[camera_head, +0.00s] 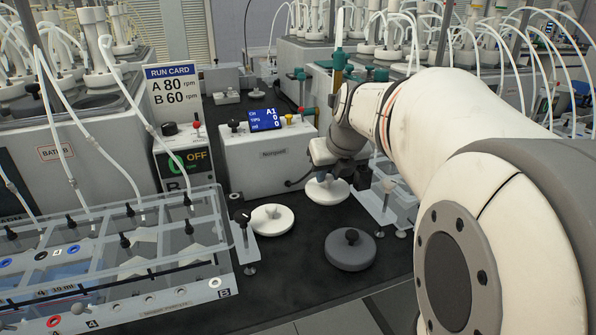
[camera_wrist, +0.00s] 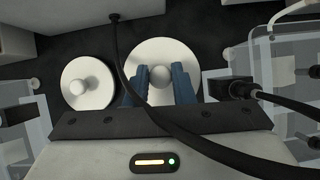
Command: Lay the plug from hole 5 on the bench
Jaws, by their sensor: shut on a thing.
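A white disc-shaped plug with a round knob (camera_head: 327,193) is under my gripper (camera_head: 328,178) at the black bench (camera_head: 300,255). In the wrist view, the blue fingers of my gripper (camera_wrist: 166,88) are shut on the knob of this white plug (camera_wrist: 160,52). Whether its disc touches the bench or hangs just above it, I cannot tell. A second white plug (camera_head: 271,220) lies on the bench to the left; it also shows in the wrist view (camera_wrist: 88,98). A dark grey plug (camera_head: 350,252) lies nearer the front. No hole number shows on the plugs.
A white instrument box (camera_head: 268,160) with a blue display stands behind the plugs. A clear-lidded bath (camera_head: 120,245) is at the left, and a clear-walled unit (camera_head: 388,205) at the right. Bare bench lies in front. A black cable (camera_wrist: 135,85) crosses the wrist view.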

